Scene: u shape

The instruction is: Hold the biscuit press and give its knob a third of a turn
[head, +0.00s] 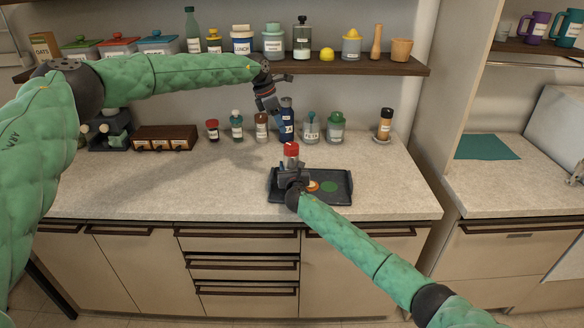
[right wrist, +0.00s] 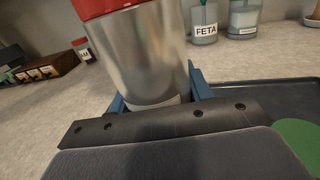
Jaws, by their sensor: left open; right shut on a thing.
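The biscuit press (head: 291,161) is a silver cylinder with a red knob (head: 291,149) on top, and stands upright at the left part of a dark tray (head: 343,200). My right gripper (head: 292,177) is shut around its lower body. In the right wrist view the silver body (right wrist: 143,55) sits between the blue fingers, with the red part (right wrist: 105,7) cut off by the top edge. My left gripper (head: 280,120) is open and empty, pointing down above and slightly left of the knob, apart from it.
A green disc (head: 329,187) and an orange-red round thing (head: 313,186) lie on the tray. Several jars and a dark blue bottle (head: 287,130) stand behind, close to my left gripper. A loaded shelf (head: 350,66) hangs above. The counter left of the tray is clear.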

